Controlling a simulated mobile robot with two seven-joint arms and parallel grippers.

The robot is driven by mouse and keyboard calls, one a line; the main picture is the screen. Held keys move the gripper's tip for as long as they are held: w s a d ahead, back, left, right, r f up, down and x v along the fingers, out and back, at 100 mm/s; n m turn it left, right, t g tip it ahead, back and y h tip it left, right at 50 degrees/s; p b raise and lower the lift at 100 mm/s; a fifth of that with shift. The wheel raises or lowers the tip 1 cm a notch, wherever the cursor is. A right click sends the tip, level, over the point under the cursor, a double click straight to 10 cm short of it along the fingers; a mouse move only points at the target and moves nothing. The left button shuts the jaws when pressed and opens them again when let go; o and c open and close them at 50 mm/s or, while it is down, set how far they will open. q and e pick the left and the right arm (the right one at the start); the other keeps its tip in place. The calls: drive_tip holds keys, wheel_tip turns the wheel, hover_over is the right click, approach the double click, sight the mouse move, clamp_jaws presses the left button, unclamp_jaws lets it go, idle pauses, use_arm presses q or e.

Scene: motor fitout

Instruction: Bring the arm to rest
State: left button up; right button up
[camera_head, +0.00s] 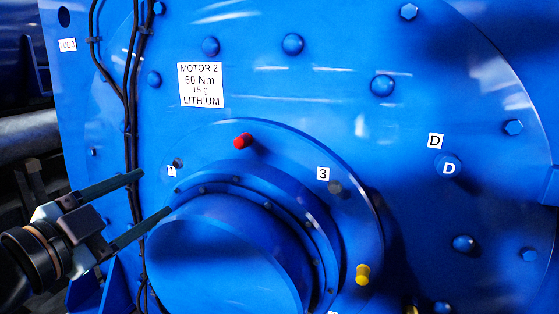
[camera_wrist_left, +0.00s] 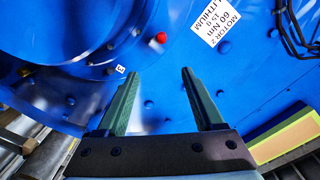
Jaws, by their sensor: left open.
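My left gripper (camera_head: 155,206) comes in from the left in the head view, in front of the blue motor face (camera_head: 330,90). Its two long fingers are spread apart with nothing between them. The wrist view also shows the open, empty fingers (camera_wrist_left: 160,95) pointing toward the blue face. The fingertips are beside the round blue hub (camera_head: 215,255), near the label 1 (camera_head: 171,171). I cannot tell whether the lower finger touches the hub. My right gripper is in neither view.
A red cap (camera_head: 243,141) and a yellow cap (camera_head: 363,274) stick out around the hub. Black cables (camera_head: 130,80) run down the left side. Bolt heads stud the face. A white label (camera_head: 201,85) reads MOTOR 2. A yellow-edged panel (camera_wrist_left: 285,140) shows at right in the wrist view.

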use_arm(q)
wheel_tip(320, 180, down, 30)
drive_tip(key=w+n+g+y+p, duration=0.2)
drive_tip(key=n+g, duration=0.1)
drive_tip(key=n, duration=0.5)
drive_tip(key=s+d+f+n+g+y+p, duration=0.1)
drive_tip(key=s+f+n+g, duration=0.3)
drive_tip(key=s+f, duration=1.5)
wheel_tip(320, 180, down, 3)
drive_tip(key=shift+d+f+y, duration=0.1)
drive_tip(key=shift+d+y, duration=0.4)
drive_tip(key=shift+d, duration=0.2)
